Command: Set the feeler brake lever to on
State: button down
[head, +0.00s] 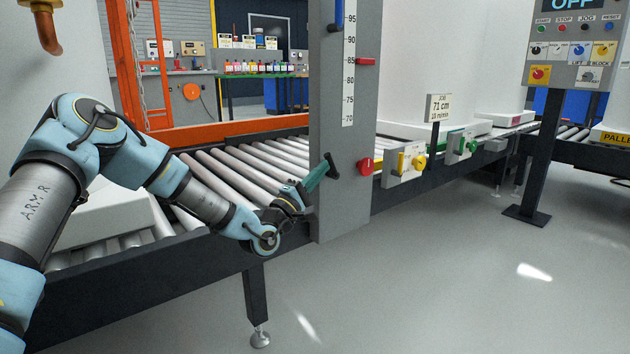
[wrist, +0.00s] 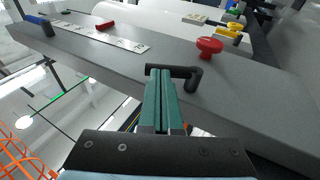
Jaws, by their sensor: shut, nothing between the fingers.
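A small black lever (head: 332,168) sits on the grey column (head: 343,205); I can read no label on it. In the head view its arm points up, tilted slightly left. In the wrist view the lever (wrist: 182,73) shows as a black bar running left from a round pivot post. My gripper (head: 321,170) has its green fingers pressed together and empty, with the tips right at the lever's arm. In the wrist view the closed fingertips (wrist: 160,74) overlap the arm's free end; I cannot tell whether they touch it.
A red knob (head: 366,166) is on the column close to the lever; it also shows in the wrist view (wrist: 209,45). A blue handle (head: 333,27) and a red pointer (head: 366,61) are higher up. Roller conveyor (head: 230,178) lies behind my arm. Yellow (head: 418,162) and green handles stand right.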

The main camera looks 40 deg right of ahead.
aim_at(329, 160)
jog(key=shift+r, duration=0.15)
jog(key=r+y+p, duration=0.1)
jog(key=p, duration=0.3)
jog(key=d+r+m+y+p, duration=0.1)
jog(key=y+p, duration=0.1)
jog(key=p, duration=0.3)
jog(key=shift+r+g, duration=0.1)
jog(key=shift+g, duration=0.3)
jog(key=shift+d+y+p, duration=0.25)
jog(key=shift+y+p, duration=0.25)
jog(key=shift+p, duration=0.1)
jog(key=shift+d, duration=0.2)
